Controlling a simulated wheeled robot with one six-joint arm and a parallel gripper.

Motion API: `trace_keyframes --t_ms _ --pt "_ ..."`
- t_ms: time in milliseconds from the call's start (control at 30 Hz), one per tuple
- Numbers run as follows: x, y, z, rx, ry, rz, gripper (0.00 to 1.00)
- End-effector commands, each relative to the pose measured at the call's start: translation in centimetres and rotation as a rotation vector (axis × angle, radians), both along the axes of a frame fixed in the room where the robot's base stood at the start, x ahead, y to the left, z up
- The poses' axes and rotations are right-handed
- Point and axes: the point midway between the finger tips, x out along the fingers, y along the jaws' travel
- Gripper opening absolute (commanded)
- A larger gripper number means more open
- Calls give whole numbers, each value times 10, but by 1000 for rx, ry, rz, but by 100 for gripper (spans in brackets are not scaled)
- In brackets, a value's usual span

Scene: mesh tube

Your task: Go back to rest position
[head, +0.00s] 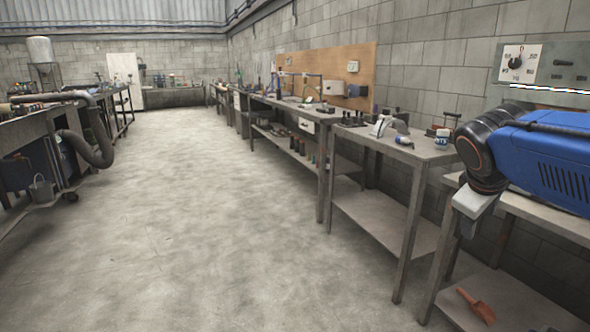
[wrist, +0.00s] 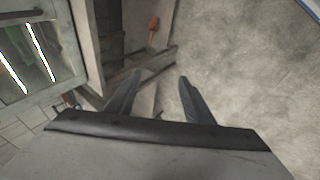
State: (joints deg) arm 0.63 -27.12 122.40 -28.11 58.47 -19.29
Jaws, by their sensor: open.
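My gripper (wrist: 160,80) shows in the wrist view with its two dark fingers spread apart. Nothing is between the fingertips, and only the floor and a bench leg show beyond them. In the head view I cannot make out the gripper's fingers. A blue vented housing with a black round end and a pale block fills the right edge there; I cannot tell whether it is part of my arm.
An orange scoop (head: 478,306) lies on the low shelf at lower right; it also shows in the wrist view (wrist: 153,28). A control panel (head: 540,65) stands behind. Benches (head: 410,150) line the right wall. The concrete floor (head: 200,210) between is clear.

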Motion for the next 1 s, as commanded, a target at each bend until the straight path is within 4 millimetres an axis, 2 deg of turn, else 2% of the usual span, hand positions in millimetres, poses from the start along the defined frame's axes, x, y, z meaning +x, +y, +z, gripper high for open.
trace_keyframes --t_ms 33,200,300,433,633,1000 --pt "-21 11 -19 65 -9 -28 48" --pt "-81 49 -80 295 -30 -141 48" --pt "-112 70 -113 416 -34 -211 48" --pt "-141 90 -146 538 -34 -286 48" --pt "-160 105 -167 621 -31 -341 48" --pt "-161 105 -168 626 -31 -345 48"
